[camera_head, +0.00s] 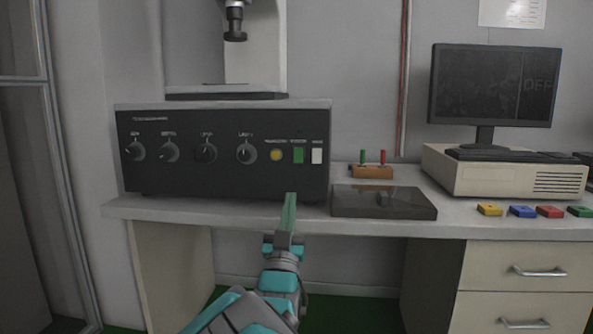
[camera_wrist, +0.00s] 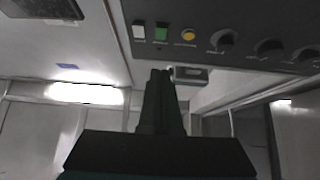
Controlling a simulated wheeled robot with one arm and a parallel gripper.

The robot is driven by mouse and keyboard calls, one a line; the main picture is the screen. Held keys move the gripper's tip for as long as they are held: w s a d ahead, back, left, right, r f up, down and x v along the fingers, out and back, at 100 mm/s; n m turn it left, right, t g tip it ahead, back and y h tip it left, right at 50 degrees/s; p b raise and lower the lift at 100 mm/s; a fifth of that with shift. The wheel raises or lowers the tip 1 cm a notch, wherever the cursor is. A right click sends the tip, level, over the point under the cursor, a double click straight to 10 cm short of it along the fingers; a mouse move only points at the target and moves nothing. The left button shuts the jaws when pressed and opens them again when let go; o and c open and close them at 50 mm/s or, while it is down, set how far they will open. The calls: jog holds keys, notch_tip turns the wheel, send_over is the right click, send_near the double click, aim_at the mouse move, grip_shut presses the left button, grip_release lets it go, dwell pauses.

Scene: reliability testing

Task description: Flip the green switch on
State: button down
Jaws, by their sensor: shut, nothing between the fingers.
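The green switch (camera_head: 298,155) is a small upright rectangle on the right part of the black control panel (camera_head: 225,185). A yellow round button (camera_head: 276,155) is to its left and a white switch (camera_head: 317,156) to its right. My gripper (camera_head: 290,197) is shut and empty, its fingertips just below the green switch at the panel's lower edge. In the wrist view, which looks upside down, the green switch (camera_wrist: 161,32) is above the fingertips (camera_wrist: 161,73), with a visible gap. I cannot tell the switch's position.
Several knobs (camera_head: 206,152) line the panel's left part. A dark flat box (camera_head: 410,207) lies right of the panel on the desk (camera_head: 460,229). An orange block (camera_head: 372,172) with red and green pegs stands behind it. A monitor (camera_head: 495,85) faintly reads OFF.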

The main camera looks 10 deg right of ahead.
aim_at(298, 160)
jog(key=x, duration=0.3)
jog(key=w+f+p+x, duration=0.1)
jog(key=x, duration=0.7)
jog(key=shift+w+d+f, duration=0.2)
jog(key=shift+w+f, duration=0.05)
jog(key=shift+f, duration=0.05)
jog(key=shift+w+d, duration=0.15)
jog(key=shift+w, duration=0.35)
jog(key=shift+f, duration=0.1)
jog(key=shift+w+d+f, duration=0.1)
jog(key=shift+w+f, duration=0.05)
jog(key=shift+w, duration=0.1)
